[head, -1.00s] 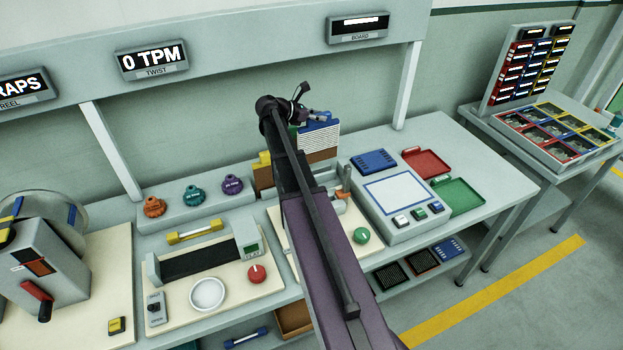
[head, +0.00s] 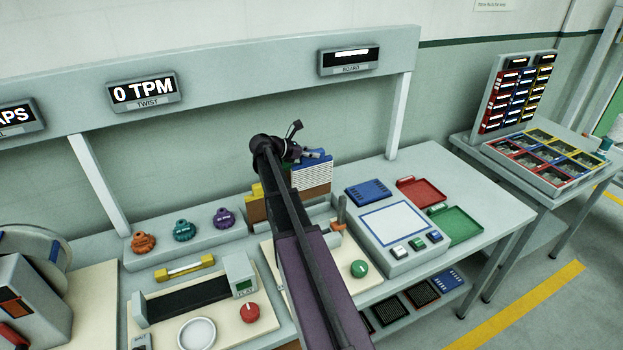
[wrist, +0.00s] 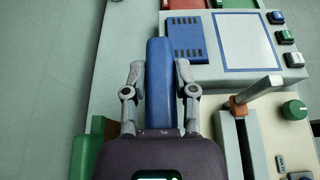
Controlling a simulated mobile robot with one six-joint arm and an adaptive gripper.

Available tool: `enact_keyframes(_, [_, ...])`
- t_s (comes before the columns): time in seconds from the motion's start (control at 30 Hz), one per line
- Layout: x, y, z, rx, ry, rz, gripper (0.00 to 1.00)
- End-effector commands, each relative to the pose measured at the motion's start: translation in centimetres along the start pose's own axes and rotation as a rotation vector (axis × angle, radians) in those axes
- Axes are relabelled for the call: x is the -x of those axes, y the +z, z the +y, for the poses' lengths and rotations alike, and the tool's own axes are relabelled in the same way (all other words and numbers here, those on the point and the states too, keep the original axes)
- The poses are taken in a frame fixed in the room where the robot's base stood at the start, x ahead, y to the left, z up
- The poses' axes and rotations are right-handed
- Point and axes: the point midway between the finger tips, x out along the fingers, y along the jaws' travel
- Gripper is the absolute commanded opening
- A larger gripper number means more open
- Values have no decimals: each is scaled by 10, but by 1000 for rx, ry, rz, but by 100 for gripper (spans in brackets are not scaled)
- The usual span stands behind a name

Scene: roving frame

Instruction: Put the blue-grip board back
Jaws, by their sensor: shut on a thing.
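The blue-grip board (head: 312,174) is a pale striped panel with a blue grip along its top. It stands upright near the back of the bench in the head view. My gripper (head: 307,153) is at its top edge. In the wrist view my gripper (wrist: 159,76) is shut on the blue grip (wrist: 159,90), one finger on each side. A brown surface shows below and beside the panel, near a yellow-topped board (head: 257,192). My arm hides part of this area, so I cannot tell whether the board's lower edge rests in a slot.
A green grip (wrist: 86,152) is close at left in the wrist view. A white-topped fixture (head: 400,224) with a blue panel (head: 369,195) stands to the right. Red (head: 419,190) and green trays (head: 455,222) lie beyond it. An upright post (head: 341,210) stands nearby.

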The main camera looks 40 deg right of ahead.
Motion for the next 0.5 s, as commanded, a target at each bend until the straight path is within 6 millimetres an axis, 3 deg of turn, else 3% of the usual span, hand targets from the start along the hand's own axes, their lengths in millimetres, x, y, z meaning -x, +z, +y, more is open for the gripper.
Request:
enact_keyframes(0.2, [-10,-24,0,0,1,-1,0])
enact_keyframes(0.5, [-13,-35,0,1,1,-1,0])
